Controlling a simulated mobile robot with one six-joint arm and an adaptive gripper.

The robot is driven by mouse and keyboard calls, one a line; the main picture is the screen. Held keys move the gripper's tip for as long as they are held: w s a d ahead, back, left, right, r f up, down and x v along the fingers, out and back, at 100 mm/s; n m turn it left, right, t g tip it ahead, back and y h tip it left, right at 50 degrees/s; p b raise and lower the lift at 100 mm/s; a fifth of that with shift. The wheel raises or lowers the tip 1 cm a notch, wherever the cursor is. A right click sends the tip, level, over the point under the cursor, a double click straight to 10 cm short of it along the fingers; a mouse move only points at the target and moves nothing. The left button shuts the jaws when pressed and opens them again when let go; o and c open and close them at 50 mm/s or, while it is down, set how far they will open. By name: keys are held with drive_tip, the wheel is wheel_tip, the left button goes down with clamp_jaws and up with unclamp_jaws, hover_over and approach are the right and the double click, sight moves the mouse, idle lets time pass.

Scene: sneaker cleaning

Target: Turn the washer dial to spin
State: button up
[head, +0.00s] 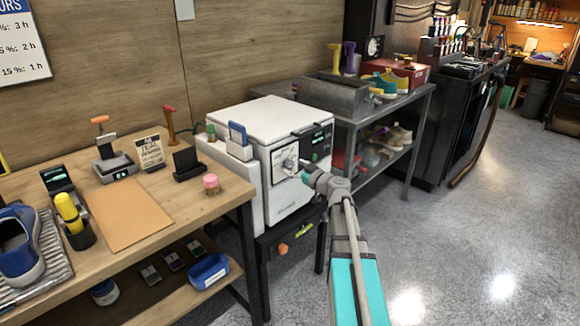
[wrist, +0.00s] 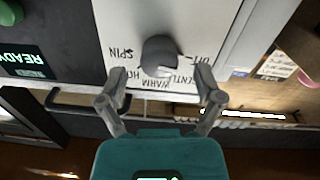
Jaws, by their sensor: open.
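The white washer (head: 262,122) stands between the wooden bench and the metal shelf. Its dial (wrist: 160,54) is a dark grey knob on a white panel (wrist: 118,22), with the words SPIN, HO…, WARM, GENTLE and OFF around it. SPIN (wrist: 121,53) reads left of the knob in the wrist view. I cannot tell for certain which word the knob points at. My gripper (wrist: 160,72) is open, with one finger on each side of the knob and a gap to both. In the head view my gripper (head: 307,172) is close in front of the dial panel (head: 284,160).
A black display (wrist: 30,57) reading READY and a dark handle (wrist: 85,103) are beside the dial panel. The wooden bench (head: 120,228) stands left and the metal shelf (head: 352,122) right. The floor (head: 460,240) at right is clear.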

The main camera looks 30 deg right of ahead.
drive_tip(key=shift+x, duration=1.05)
drive_tip(key=c, duration=1.1)
drive_tip(key=shift+a, duration=0.1)
drive_tip(key=shift+c, duration=0.3)
